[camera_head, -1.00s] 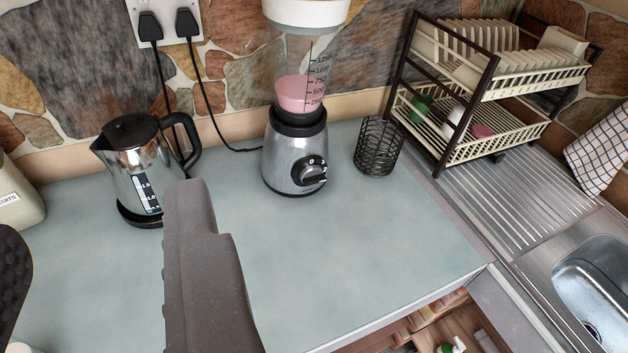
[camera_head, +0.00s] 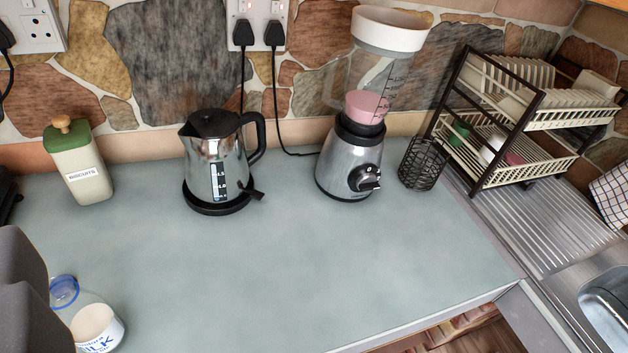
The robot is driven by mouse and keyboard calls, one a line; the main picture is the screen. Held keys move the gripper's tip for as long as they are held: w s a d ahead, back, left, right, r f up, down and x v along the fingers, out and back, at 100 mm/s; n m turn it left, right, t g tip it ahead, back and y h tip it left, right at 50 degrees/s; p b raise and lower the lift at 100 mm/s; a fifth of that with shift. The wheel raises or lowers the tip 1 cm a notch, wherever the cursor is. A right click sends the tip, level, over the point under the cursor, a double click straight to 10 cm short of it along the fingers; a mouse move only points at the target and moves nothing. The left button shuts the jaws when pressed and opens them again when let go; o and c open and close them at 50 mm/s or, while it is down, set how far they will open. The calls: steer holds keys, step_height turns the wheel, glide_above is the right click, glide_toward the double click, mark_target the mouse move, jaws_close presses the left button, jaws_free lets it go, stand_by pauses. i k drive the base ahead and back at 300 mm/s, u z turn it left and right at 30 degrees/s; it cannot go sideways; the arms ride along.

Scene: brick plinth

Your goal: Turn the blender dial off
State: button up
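The blender (camera_head: 348,160) stands on the worktop right of centre, with a silver base, a clear jug and a white lid. Pink liquid (camera_head: 366,107) is in the bottom of the jug. The black dial (camera_head: 364,178) is on the front of the base, facing me and to the right. Its markings are too small to read now. My gripper (camera_head: 28,300) shows only as dark grey parts at the lower left edge, well away from the blender. I cannot tell whether its fingers are apart.
A kettle (camera_head: 216,160) stands left of the blender, and a black wire holder (camera_head: 423,165) stands close to its right. A dish rack (camera_head: 510,110) is farther right. A biscuit tin (camera_head: 78,165) and a milk bottle (camera_head: 95,325) are at left. The worktop in front is clear.

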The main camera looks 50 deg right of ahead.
mark_target(368, 182)
steer(key=u, duration=0.4)
steer(key=k, duration=1.65)
steer(key=z, duration=1.1)
steer(key=i, duration=1.65)
